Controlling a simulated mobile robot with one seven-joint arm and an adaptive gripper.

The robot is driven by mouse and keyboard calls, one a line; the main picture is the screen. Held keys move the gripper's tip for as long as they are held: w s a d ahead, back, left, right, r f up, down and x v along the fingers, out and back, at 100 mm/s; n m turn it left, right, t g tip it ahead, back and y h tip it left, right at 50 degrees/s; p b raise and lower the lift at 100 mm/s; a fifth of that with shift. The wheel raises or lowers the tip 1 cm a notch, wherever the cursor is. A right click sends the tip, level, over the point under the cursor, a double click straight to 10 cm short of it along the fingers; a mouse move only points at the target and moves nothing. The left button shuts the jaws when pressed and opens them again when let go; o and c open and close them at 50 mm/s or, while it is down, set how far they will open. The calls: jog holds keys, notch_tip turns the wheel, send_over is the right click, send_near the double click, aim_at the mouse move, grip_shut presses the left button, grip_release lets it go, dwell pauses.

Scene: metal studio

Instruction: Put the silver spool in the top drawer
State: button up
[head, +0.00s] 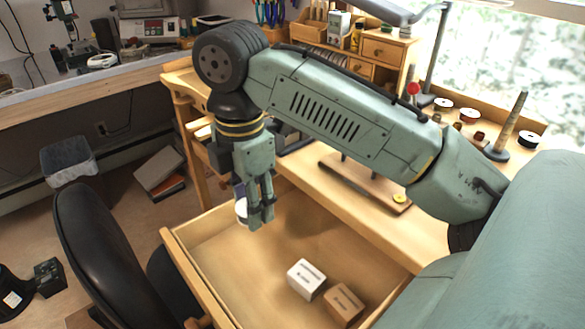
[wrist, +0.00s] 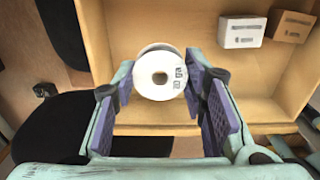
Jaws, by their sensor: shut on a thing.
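The silver spool (wrist: 160,72) looks whitish, with a round hub hole and a small printed label. In the wrist view it sits between the two finger pads of my gripper (wrist: 160,85), which is shut on it. In the head view my gripper (head: 257,218) points down, and the spool (head: 241,209) shows only in part behind the fingers. The open top drawer (head: 236,262) lies below, and the spool appears held above it. The drawer floor also fills much of the wrist view (wrist: 120,40). The exact height is hard to tell.
In the drawer stand a white box (head: 306,279) and a brown box (head: 344,303), side by side, away from the spool. The drawer floor around them is bare. A black chair (head: 103,255) stands close to the drawer front. The bench (head: 310,185) lies behind the drawer.

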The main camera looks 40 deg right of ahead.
aim_at(257, 251)
jog(key=shift+s+f+b, duration=0.1)
jog(key=shift+f+b, duration=4.5)
jog(key=shift+f, duration=0.1)
jog(key=shift+f, duration=0.2)
jog(key=o, duration=1.2)
jog(key=shift+c, duration=0.2)
jog(key=shift+r, duration=0.15)
notch_tip(257, 251, up, 12)
jog(key=p, duration=1.3)
